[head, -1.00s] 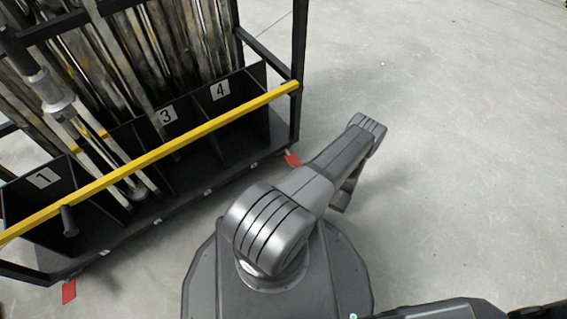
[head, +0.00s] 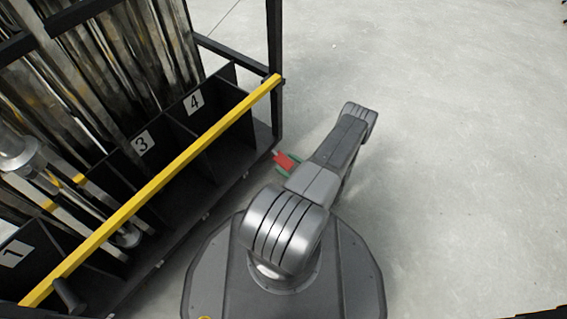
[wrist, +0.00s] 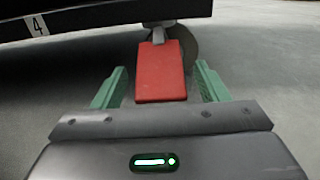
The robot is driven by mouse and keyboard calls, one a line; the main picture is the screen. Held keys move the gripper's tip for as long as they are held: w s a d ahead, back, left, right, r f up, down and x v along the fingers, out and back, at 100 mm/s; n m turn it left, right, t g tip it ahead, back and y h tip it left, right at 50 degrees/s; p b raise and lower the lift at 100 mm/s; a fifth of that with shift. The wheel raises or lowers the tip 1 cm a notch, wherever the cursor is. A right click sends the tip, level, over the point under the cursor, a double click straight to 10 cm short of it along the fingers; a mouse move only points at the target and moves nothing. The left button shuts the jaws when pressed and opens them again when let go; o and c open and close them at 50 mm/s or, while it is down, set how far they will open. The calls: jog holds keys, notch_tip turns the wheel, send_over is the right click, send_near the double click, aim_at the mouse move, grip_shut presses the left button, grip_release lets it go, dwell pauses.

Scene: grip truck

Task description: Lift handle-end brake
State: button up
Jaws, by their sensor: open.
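The red brake pedal (wrist: 160,72) at the cart's handle end shows in the wrist view, in front of a caster wheel (wrist: 186,44) under the cart's lower edge. My gripper (wrist: 160,84) is open. Its two green fingers stand to the left and right of the red pedal, with a gap on each side. In the head view the red pedal (head: 284,160) lies at the cart's near right corner, and a green finger shows beside it. My arm covers part of my gripper there.
The cart (head: 230,165) carries numbered bays with metal poles and a yellow bar (head: 165,180) along its near side. Its black lower edge (wrist: 90,18) hangs above and behind the pedal. Grey floor (head: 460,150) to the right is clear.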

jog(key=shift+x, duration=1.2)
